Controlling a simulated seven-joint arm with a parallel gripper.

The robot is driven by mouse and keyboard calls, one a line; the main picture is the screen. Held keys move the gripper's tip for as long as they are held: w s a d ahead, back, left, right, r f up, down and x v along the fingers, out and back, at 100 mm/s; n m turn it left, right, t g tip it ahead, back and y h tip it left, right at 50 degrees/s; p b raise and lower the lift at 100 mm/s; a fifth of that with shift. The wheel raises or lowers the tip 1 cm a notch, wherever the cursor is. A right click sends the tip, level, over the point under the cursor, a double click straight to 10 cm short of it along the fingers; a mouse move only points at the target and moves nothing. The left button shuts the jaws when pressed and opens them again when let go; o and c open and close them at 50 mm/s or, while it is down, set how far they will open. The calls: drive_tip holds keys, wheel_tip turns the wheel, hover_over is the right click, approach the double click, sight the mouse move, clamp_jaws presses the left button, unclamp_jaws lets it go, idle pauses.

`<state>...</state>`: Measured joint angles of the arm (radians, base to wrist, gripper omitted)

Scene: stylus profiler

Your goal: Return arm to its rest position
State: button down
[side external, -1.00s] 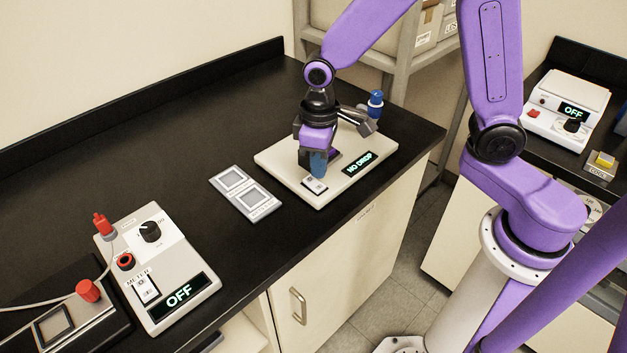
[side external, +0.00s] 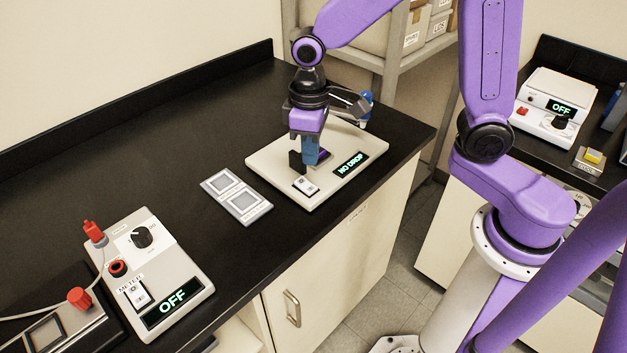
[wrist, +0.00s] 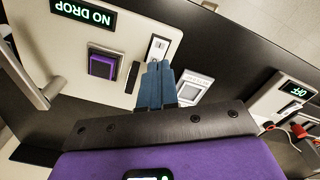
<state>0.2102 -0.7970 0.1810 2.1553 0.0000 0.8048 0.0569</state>
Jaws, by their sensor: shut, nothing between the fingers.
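My gripper (side external: 311,163) hangs pointing down over the cream profiler base (side external: 268,164), its blue fingers together and empty. In the side view the fingertips appear above and behind the small white rocker switch (side external: 306,186), apart from it. In the wrist view the shut fingers (wrist: 157,66) point toward that switch (wrist: 158,48). The profiler's display (side external: 351,164) reads "NO DROP". A purple square block (wrist: 102,65) sits on the base, partly hidden behind the fingers in the side view. A dark upright piece (wrist: 132,77) stands between block and switch. No rest position is marked.
A grey two-square plate (side external: 236,196) lies left of the profiler. A meter box (side external: 160,250) reading "OFF", with a red plug and cable, stands front left. Shelving (side external: 392,70) stands behind the arm. The bench's back left is clear.

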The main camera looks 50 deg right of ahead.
drive_tip(key=s+d+r+n, duration=0.1)
drive_tip(key=s+d+n, duration=0.2)
drive_tip(key=s, duration=0.7)
drive_tip(key=s+d+r+n, duration=0.2)
drive_tip(key=s+d, duration=0.3)
drive_tip(key=s, duration=0.6)
drive_tip(key=shift+r+n, duration=0.25)
drive_tip(key=shift+n, duration=0.55)
